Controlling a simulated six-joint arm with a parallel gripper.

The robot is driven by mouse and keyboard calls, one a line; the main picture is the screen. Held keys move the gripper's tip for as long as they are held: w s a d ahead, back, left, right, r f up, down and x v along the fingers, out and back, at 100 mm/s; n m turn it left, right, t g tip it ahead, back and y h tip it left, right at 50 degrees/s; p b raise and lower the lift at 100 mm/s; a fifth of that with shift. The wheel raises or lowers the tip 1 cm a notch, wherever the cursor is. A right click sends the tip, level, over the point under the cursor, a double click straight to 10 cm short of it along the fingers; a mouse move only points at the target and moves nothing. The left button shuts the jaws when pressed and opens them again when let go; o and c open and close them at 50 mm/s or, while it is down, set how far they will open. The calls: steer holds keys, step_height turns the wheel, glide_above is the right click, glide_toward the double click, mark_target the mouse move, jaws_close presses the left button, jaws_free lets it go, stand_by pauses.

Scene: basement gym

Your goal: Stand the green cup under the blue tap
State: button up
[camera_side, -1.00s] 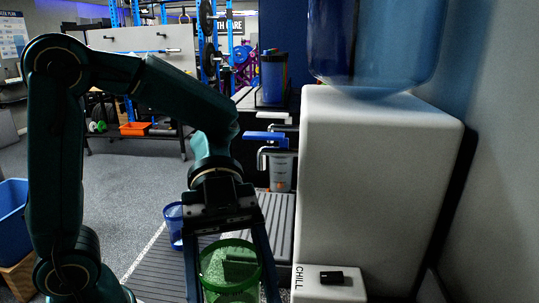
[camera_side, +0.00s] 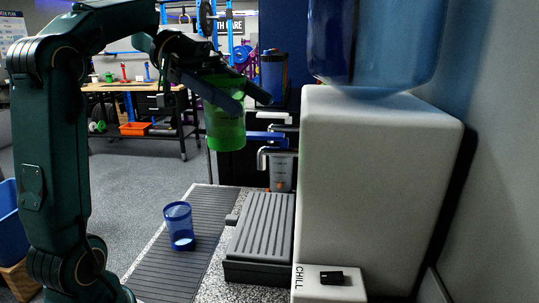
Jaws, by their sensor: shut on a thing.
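My gripper (camera_side: 254,102) is shut on the translucent green cup (camera_side: 225,128), its fingers on either side near the rim. The cup hangs upright or nearly so, well above the counter. The blue tap (camera_side: 265,138) sticks out to the left from the white water dispenser (camera_side: 370,190), with a metal spout below its lever. In the picture the cup is just left of the blue tap, at about lever height. Whether they are level in depth I cannot tell. The grey slatted drip tray (camera_side: 262,232) lies below the taps with nothing on it.
A blue cup (camera_side: 180,226) stands on the dark ribbed mat (camera_side: 160,268) left of the tray. A white-levered tap (camera_side: 271,115) sits by the blue one. A grey cup-like container (camera_side: 281,171) shows behind the spout. A block marked CHILL (camera_side: 328,286) is at front right.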

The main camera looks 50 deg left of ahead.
steer(key=a, duration=0.1)
steer(key=a+r+n+t, duration=0.1)
steer(key=a, duration=0.1)
steer(key=shift+w+r+y, duration=0.1)
steer(key=shift+y, duration=0.2)
steer(key=w+a+f+n+t+y, duration=0.2)
steer(key=w+a+f+n+t, duration=0.15)
steer(key=a+f, duration=0.75)
steer(key=shift+n+t+y, duration=0.35)
steer(key=shift+y, duration=0.05)
steer(key=shift+w+d+f, duration=0.8)
steer(key=shift+d+f, duration=1.15)
steer(key=shift+f, duration=0.25)
steer(key=shift+w+d+f, duration=0.85)
steer(key=shift+d+f, duration=1.05)
steer(key=shift+f, duration=0.3)
steer(key=shift+w+d+f, duration=0.8)
steer(key=shift+d+f, duration=1.15)
steer(key=shift+f, duration=0.25)
steer(key=shift+f, duration=0.2)
steer(key=o, duration=1.5)
steer(key=shift+c, duration=0.2)
